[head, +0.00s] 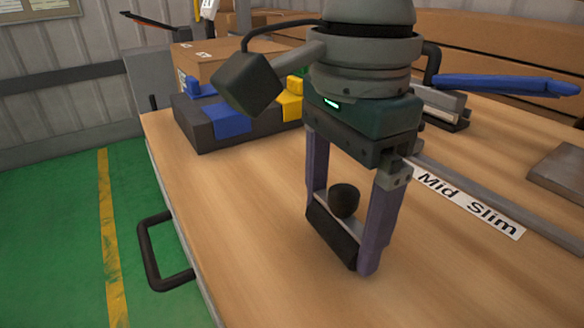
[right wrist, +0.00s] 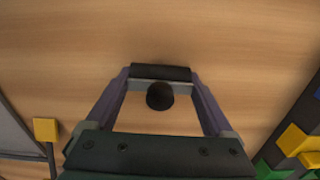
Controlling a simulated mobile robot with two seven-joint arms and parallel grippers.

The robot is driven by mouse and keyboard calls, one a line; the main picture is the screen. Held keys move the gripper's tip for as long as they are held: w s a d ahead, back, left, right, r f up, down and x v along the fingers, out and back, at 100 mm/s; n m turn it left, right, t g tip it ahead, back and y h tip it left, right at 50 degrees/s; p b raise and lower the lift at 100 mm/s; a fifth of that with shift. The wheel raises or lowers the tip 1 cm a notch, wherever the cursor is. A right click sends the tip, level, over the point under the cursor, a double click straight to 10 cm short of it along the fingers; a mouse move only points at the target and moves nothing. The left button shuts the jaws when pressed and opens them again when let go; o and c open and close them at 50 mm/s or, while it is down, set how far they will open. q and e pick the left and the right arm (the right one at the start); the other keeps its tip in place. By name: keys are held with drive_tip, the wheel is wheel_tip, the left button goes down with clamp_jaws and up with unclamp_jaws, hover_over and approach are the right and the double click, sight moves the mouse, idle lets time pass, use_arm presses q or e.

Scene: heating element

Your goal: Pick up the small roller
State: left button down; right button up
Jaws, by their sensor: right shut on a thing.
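The small roller (head: 330,236) is a short black cylinder with a grey strip along it and a dark round knob (head: 344,200) rising from it. My right gripper (head: 340,240) points down at the table with its two purple fingers at the ends of the roller, shut on it. The right wrist view also shows the black roller (right wrist: 160,73) spanning the fingertips, with the knob (right wrist: 160,97) on the side facing the palm. The roller is at or just above the wood; I cannot tell whether it touches. My left gripper is out of view.
A wooden table (head: 240,215) is clear around the roller. A "Mid Slim" label (head: 465,200) lies on the right. A dark tray (head: 205,132) with blue and yellow parts stands behind at left. A blue-handled tool (head: 510,85) is at back right. Cardboard boxes (head: 215,65) stand behind.

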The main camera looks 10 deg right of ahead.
sight(344, 189)
wheel_tip(344, 189, up, 19)
drive_tip(key=p, duration=0.5)
drive_tip(key=shift+f, duration=0.1)
drive_tip(key=o, duration=1)
drive_tip(key=c, duration=0.7)
drive_tip(key=shift+d, duration=0.1)
